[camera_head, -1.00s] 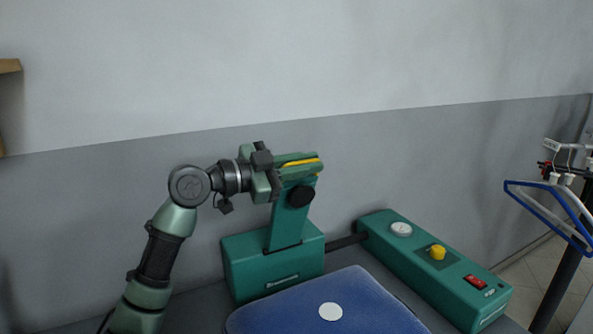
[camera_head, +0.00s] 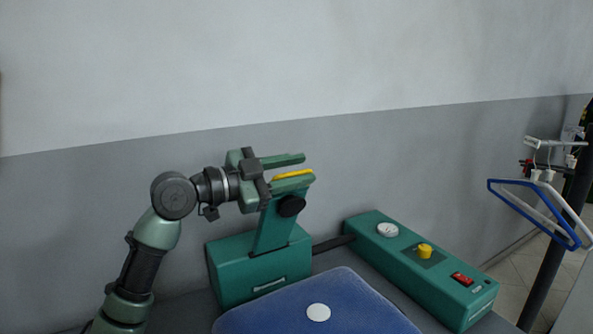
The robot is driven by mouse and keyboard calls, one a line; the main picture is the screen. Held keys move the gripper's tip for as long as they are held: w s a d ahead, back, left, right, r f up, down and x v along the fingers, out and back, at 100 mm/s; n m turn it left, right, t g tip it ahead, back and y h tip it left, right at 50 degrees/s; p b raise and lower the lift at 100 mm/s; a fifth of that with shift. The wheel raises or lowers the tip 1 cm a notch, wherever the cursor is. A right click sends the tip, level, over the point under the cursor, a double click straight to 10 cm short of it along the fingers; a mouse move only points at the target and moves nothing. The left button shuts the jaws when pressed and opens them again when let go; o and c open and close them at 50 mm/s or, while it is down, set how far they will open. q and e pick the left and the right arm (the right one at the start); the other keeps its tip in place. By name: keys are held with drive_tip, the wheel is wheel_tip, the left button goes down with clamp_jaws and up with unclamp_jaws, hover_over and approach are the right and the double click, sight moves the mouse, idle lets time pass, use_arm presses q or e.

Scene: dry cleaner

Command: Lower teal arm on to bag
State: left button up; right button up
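The teal arm (camera_head: 272,228) rises from a teal box-shaped base (camera_head: 262,265), leaning slightly right. It has a black knob (camera_head: 291,206) and a yellow strip (camera_head: 293,175) at its top. My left gripper (camera_head: 292,170) is at that top end, its fingers pointing right. The fingers are apart, one above the yellow strip with a visible gap, the other level with the arm's top; whether the lower one touches is unclear. A blue, flat, cushion-like piece (camera_head: 365,310) with a white disc (camera_head: 318,312) lies in front of the base; no other bag shows. My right gripper is out of view.
A teal control box (camera_head: 440,289) with a gauge, yellow knob and red switch stands on the right of the dark table. Blue and white hangers (camera_head: 520,205) hang on a rack at the far right. A grey wall is behind.

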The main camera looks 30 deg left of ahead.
use_arm(q)
drive_tip(key=shift+r, duration=0.1)
wheel_tip(320, 180, up, 20)
drive_tip(key=p, duration=0.2)
drive_tip(key=shift+p, duration=0.4)
